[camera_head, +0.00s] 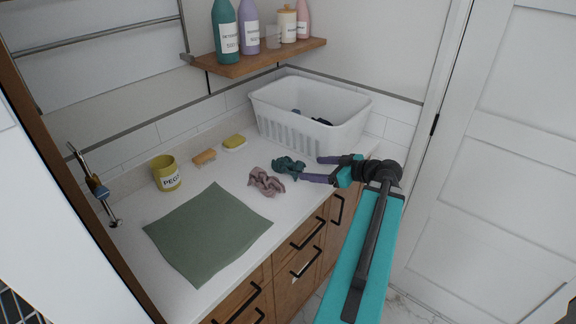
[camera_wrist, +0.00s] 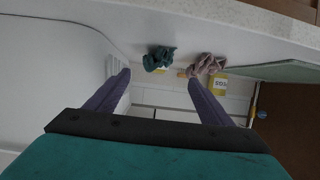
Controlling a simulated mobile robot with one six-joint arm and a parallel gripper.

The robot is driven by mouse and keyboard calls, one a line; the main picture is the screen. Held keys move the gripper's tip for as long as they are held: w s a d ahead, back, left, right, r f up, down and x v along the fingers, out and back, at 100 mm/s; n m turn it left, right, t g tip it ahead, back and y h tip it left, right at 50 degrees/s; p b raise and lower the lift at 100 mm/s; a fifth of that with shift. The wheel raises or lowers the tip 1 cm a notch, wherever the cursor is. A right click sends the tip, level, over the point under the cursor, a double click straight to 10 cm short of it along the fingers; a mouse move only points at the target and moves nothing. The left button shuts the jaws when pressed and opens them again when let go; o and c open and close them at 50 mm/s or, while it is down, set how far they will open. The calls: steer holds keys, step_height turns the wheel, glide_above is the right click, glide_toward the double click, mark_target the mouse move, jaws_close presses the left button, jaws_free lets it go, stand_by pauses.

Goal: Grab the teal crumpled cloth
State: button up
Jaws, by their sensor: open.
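The teal crumpled cloth (camera_head: 288,166) lies on the white counter, in front of the white basket. It also shows in the wrist view (camera_wrist: 158,58), between and beyond the fingertips. My gripper (camera_head: 318,169) is open and empty, with its purple fingers spread just right of the cloth. In the wrist view the fingers (camera_wrist: 157,75) reach toward the cloth without closing around it. A pink crumpled cloth (camera_head: 266,182) lies close to the left of the teal one; in the wrist view it (camera_wrist: 207,65) is by the right fingertip.
The white basket (camera_head: 318,135) stands behind the teal cloth. A green mat (camera_head: 208,232) lies at the front left. A yellow mug (camera_head: 166,173), a brush (camera_head: 204,157) and a yellow sponge (camera_head: 235,141) stand along the wall. A shelf (camera_head: 262,60) with bottles hangs above.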

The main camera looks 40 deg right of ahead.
mark_target(299, 167)
steer(key=shift+s+d, duration=0.1)
steer(key=shift+s, duration=0.05)
steer(key=shift+p+x, duration=1.35)
steer(key=shift+x, duration=2.9)
steer(key=shift+d, duration=0.1)
steer(key=p+x, duration=0.2)
steer(key=shift+w+r, duration=0.1)
steer(key=shift+w, duration=0.35)
steer(key=shift+p+x, duration=0.65)
steer(key=shift+x, duration=0.55)
